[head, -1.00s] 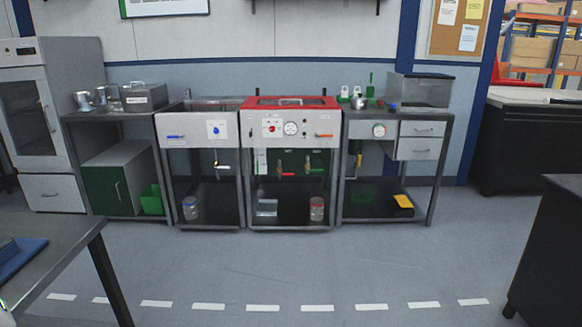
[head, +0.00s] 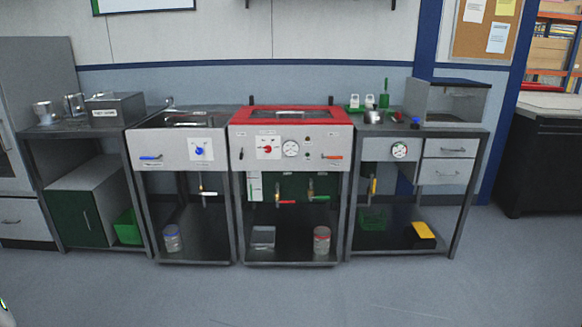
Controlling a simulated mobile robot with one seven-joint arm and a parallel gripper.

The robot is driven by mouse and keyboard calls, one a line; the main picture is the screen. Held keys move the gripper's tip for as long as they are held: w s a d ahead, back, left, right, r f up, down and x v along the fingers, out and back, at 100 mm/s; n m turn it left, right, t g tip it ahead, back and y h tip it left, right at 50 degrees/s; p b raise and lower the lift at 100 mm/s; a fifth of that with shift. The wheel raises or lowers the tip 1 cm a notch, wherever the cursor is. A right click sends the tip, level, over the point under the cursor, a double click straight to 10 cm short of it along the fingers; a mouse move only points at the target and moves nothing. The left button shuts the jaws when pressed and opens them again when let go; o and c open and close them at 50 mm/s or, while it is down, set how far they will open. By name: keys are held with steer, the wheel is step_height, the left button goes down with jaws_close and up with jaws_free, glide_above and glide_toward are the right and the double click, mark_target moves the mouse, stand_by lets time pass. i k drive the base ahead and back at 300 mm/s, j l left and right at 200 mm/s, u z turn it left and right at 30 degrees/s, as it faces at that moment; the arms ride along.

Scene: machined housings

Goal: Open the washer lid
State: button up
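The likely washer is the unit with a red-rimmed top lid (head: 290,116) and a grey front panel (head: 291,150) in the middle of the row. The lid has a handle and a darker window and looks shut. The panel carries a red knob, a round gauge and a red-orange lever. To its left stands a unit with a sink-like top (head: 190,119) and a blue knob; I cannot tell whether a cover lies on it. My gripper is not in view; only a small bright bit shows at the lower left edge.
A bench with a labelled grey box (head: 114,109) stands at the left. A bench with a clear-sided box (head: 447,102), gauge and drawers stands at the right. A black cabinet (head: 541,160) is at far right. The floor (head: 300,297) in front is clear.

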mark_target(241, 118)
steer(key=i+j, duration=0.1)
steer(key=i, duration=1.05)
steer(key=i+j, duration=0.1)
steer(key=i, duration=1.05)
steer(key=i+l, duration=0.1)
steer(key=i, duration=1.45)
